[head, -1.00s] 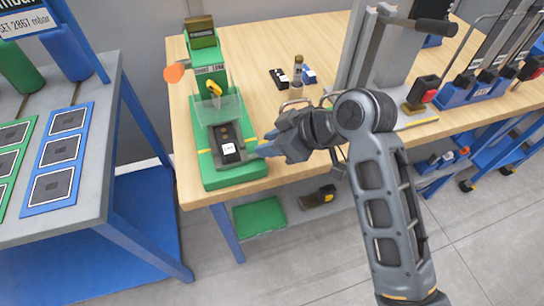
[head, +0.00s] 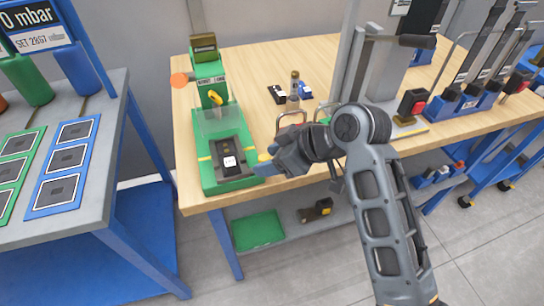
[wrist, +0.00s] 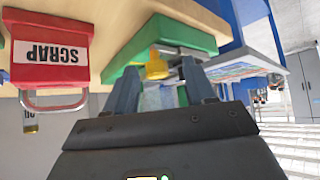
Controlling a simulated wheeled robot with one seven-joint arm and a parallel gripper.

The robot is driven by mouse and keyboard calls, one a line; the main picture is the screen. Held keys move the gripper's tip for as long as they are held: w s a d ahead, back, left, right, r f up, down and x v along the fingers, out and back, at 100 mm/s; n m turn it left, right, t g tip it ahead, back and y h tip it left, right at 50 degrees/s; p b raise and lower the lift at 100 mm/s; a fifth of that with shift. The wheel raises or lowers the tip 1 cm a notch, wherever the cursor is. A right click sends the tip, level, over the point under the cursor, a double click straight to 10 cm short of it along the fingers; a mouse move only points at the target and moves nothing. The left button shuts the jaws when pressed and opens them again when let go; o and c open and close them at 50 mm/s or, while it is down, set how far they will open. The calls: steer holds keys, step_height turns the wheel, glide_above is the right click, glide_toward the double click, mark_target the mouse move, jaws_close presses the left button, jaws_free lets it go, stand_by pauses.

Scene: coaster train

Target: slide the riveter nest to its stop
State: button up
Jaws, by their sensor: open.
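The green riveter (head: 207,118) stands at the left end of the wooden bench. Its dark nest (head: 232,145) sits low at the front of the green base, with a white label on top. A yellow knob (head: 264,156) shows at the riveter's right side, by my fingertips. My gripper (head: 266,165) is to the right of the nest, pointing left at it. In the wrist view my gripper (wrist: 158,85) is open, and the yellow knob (wrist: 157,66) appears between its two fingertips. I cannot tell whether either finger touches it.
A red SCRAP bin (wrist: 55,45) is close beside my gripper in the wrist view. Small black and blue parts and a bottle (head: 295,83) stand on the bench (head: 255,62) behind. A blue-framed table (head: 118,85) is at the left, across a gap.

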steer(key=b+v, duration=0.1)
steer(key=v, duration=0.6)
steer(key=shift+d+r, duration=0.25)
steer(key=shift+s, duration=0.1)
stand_by(0.4)
steer(key=s+d+f+m+t+h, duration=0.25)
steer(key=s+d+f+m, duration=0.2)
steer(key=s+f, duration=0.35)
steer(key=s+d+f+m+t+h, duration=0.2)
steer(key=s+d+f+m+t, duration=0.3)
steer(key=s, duration=0.5)
steer(key=s+d+r+m+t+h, duration=0.1)
steer(key=s+d+r, duration=0.1)
steer(key=s, duration=0.4)
steer(key=s+d+r+t+h, duration=0.1)
steer(key=s+d+r, duration=0.1)
steer(key=s+r, duration=0.3)
steer(key=s+d+r+m+t+h, duration=0.1)
steer(key=s+r, duration=0.3)
steer(key=s, duration=0.5)
steer(key=shift+d+m, duration=0.35)
steer(key=shift+d, duration=0.25)
